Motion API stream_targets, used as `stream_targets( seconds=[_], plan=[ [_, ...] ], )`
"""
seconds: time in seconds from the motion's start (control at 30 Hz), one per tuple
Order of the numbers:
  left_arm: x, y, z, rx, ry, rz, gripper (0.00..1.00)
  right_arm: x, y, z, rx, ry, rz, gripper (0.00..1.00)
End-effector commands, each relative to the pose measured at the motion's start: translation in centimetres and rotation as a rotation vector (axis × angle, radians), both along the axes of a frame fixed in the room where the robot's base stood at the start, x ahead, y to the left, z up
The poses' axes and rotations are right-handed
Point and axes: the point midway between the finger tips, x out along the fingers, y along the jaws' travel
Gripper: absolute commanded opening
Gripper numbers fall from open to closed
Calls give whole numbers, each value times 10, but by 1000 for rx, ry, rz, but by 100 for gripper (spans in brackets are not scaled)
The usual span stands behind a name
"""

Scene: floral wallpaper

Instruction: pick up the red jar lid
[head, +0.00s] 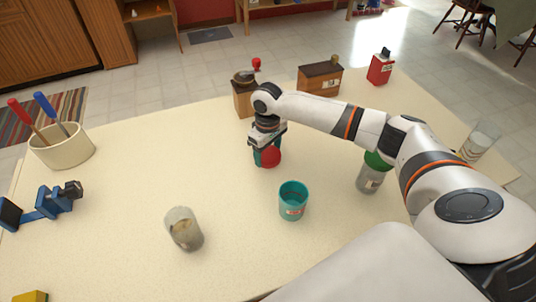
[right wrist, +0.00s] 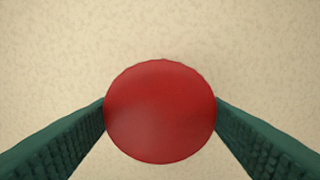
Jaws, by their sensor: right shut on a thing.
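The red jar lid (head: 271,157) is round and sits between the fingers of my right gripper (head: 266,156), over the middle of the table. In the right wrist view the lid (right wrist: 160,111) fills the gap between the two green fingers, which touch it on both sides. The right gripper (right wrist: 160,118) is shut on the lid. The pale table surface shows behind it; I cannot tell whether the lid is touching the table. My left gripper is not in view.
A teal cup (head: 293,201) stands in front of the lid, and a green-lidded jar (head: 371,172) to the right. A glass jar (head: 184,229) is at front left. A coffee grinder (head: 244,96) stands behind. A cream pot (head: 62,147) and blue clamp (head: 43,205) are left. Table between is clear.

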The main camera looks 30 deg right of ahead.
Motion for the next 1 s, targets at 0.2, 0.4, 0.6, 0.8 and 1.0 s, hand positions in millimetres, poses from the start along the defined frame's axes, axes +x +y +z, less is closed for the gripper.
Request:
stream_targets(
  seconds=[0.2, 0.4, 0.6, 0.8, 1.0],
  plan=[
    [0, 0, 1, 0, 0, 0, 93, 1, 0, 20, 1, -4, 1, 46],
    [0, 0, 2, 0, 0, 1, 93, 1, 0, 61, 1, -4, 0, 46],
    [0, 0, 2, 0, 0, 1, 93, 1, 0, 92, 1, -3, -1, 46],
    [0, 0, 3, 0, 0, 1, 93, 0, 1, 101, 1, 0, -1, 46],
    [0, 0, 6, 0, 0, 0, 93, -21, 33, 106, -1, 1, -34, 46]
  ],
)
